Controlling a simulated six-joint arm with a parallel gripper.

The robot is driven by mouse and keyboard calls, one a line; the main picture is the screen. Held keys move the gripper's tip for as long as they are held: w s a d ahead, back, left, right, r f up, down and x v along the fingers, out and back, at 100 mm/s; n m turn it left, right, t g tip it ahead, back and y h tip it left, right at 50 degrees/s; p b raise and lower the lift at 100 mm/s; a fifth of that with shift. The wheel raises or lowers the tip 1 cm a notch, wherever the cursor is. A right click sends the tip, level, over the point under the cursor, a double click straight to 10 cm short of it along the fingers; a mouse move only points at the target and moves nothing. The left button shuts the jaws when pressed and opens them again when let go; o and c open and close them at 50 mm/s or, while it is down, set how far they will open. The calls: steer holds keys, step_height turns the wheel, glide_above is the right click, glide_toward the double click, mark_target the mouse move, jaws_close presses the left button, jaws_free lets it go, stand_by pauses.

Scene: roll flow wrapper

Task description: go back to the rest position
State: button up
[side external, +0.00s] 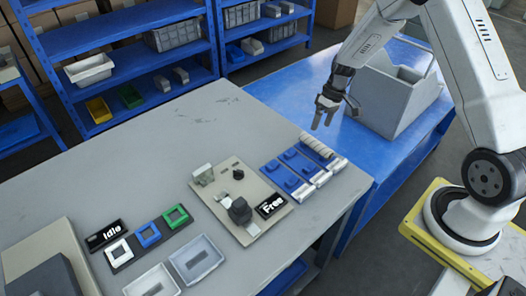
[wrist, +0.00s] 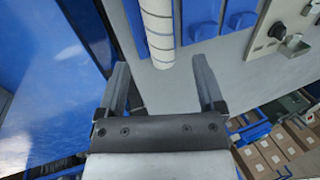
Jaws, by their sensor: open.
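My gripper (side external: 326,113) is open and empty. In the side external view it hangs in the air over the seam between the grey worktable (side external: 130,150) and the blue table (side external: 290,90). In the wrist view its two fingers (wrist: 165,88) are spread apart with nothing between them. A white banded roll (wrist: 158,30) lies beyond the fingertips; it also shows in the side view as a light cylinder (side external: 317,145) at the end of the blue fixtures (side external: 298,168). The gripper is apart from it.
A grey open bin (side external: 400,95) stands on the blue table close to my arm. An "Idle" sign (side external: 105,235), coloured frames (side external: 148,234) and white trays (side external: 196,258) sit in front. Blue shelves (side external: 130,40) stand behind.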

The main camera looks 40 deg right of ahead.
steer(key=shift+d+r, duration=0.2)
steer(key=shift+r, duration=0.5)
steer(key=s+a+r+t+h, duration=0.2)
steer(key=s+a+r+h, duration=0.1)
steer(key=s+a+r, duration=0.7)
steer(key=shift+s+a+r+t+h, duration=0.3)
steer(key=shift+s+a+r, duration=0.1)
steer(key=shift+s+a, duration=1.8)
